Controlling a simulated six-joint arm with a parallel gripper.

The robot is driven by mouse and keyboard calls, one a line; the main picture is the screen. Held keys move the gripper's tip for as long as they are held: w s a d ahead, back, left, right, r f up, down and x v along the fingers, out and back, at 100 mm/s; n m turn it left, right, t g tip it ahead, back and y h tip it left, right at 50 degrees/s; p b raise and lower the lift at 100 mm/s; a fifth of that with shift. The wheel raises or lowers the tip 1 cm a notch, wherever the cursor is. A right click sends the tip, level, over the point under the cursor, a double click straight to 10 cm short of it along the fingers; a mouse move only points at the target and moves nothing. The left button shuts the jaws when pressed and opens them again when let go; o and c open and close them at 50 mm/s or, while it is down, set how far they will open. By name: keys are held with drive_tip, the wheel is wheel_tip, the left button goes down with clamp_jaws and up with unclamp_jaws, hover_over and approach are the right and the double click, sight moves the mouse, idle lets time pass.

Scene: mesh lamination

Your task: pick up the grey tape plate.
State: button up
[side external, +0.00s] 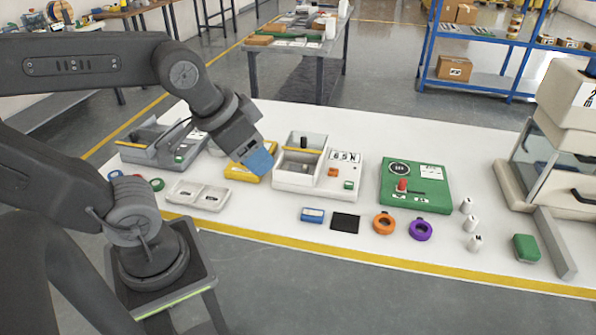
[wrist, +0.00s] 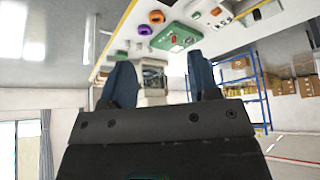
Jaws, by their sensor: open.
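My gripper (side external: 262,160) has blue fingers and hangs over the table's left half, in front of a yellow block (side external: 238,172) and left of the cream box station (side external: 318,181). In the wrist view its fingers (wrist: 161,80) are apart with nothing held between them. I cannot tell for sure which thing is the grey tape plate. A pale grey two-pocket tray (side external: 198,196) lies below and left of the gripper. A flat black square (side external: 345,222) lies near the front edge, beside a small blue block (side external: 312,215). My gripper touches neither of these.
A grey fixture (side external: 150,153) stands at the left and a green station (side external: 415,190) right of centre. Orange (side external: 384,223) and purple (side external: 421,229) rings, small white bottles (side external: 470,224) and a green block (side external: 526,248) lie farther right. A large cream machine (side external: 562,160) fills the right end.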

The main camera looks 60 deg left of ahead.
drive_tip(key=w+a+m+g, duration=0.25)
drive_tip(key=w+a, duration=0.45)
drive_tip(key=w, duration=0.4)
drive_tip(key=m+g, duration=0.3)
drive_tip(key=m, duration=0.3)
hover_over(298, 169)
wheel_tip(298, 169, down, 13)
drive_tip(key=shift+m, duration=0.25)
wheel_tip(298, 169, down, 9)
drive_tip(key=shift+a+f, duration=0.1)
drive_tip(key=shift+a, duration=0.05)
drive_tip(key=shift+w+f, duration=0.1)
drive_tip(key=shift+f, duration=2.6)
drive_tip(key=shift+c, duration=0.4)
drive_tip(key=c, duration=0.7)
